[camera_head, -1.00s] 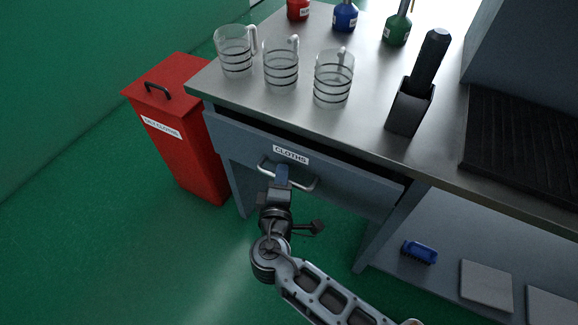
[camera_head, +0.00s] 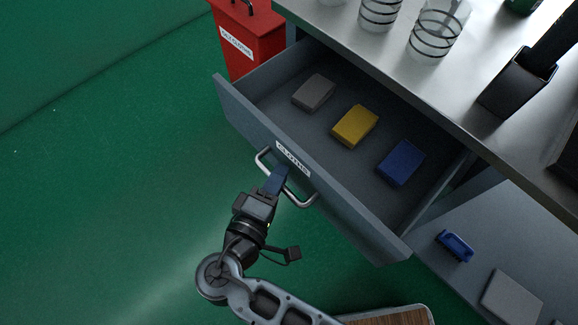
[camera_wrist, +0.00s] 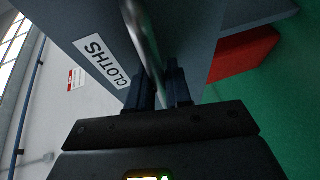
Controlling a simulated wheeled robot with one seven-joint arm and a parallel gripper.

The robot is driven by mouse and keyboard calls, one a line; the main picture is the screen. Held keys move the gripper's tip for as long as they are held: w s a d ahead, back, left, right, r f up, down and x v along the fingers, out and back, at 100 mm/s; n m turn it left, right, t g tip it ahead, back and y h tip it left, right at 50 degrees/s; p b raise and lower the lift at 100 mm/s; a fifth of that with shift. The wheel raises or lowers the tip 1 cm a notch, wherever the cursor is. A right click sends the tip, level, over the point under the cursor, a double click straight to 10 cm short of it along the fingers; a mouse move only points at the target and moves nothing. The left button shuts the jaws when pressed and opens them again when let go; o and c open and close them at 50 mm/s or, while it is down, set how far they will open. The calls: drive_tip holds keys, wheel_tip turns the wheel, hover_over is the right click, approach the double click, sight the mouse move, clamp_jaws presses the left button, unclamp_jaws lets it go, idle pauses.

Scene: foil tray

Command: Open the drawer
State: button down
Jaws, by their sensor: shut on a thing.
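The drawer (camera_head: 312,190) labelled CLOTHS is pulled well out from under the steel counter. Inside lie a grey cloth (camera_head: 314,92), a yellow cloth (camera_head: 355,126) and a blue cloth (camera_head: 401,162), spaced apart. My gripper (camera_head: 277,178) is shut on the drawer's metal bar handle (camera_head: 305,201) near its middle. In the wrist view, the fingers (camera_wrist: 160,88) stand on either side of the handle bar (camera_wrist: 143,40), beside the CLOTHS label (camera_wrist: 102,61). The drawer's far corner is partly under the counter.
A red bin (camera_head: 252,40) stands left of the counter (camera_head: 400,70). Glass jugs (camera_head: 437,32) and a black holder (camera_head: 517,82) stand on top. A blue brush (camera_head: 454,246) lies on the lower shelf (camera_head: 480,235). Green floor at left is clear.

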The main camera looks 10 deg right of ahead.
drive_tip(key=shift+s+a+f, duration=0.1)
drive_tip(key=shift+s+a, duration=0.05)
drive_tip(key=shift+s, duration=0.05)
drive_tip(key=c, duration=1.4)
unclamp_jaws()
drive_tip(key=v, duration=0.7)
drive_tip(key=shift+s+a, duration=0.2)
drive_tip(key=shift+s, duration=0.1)
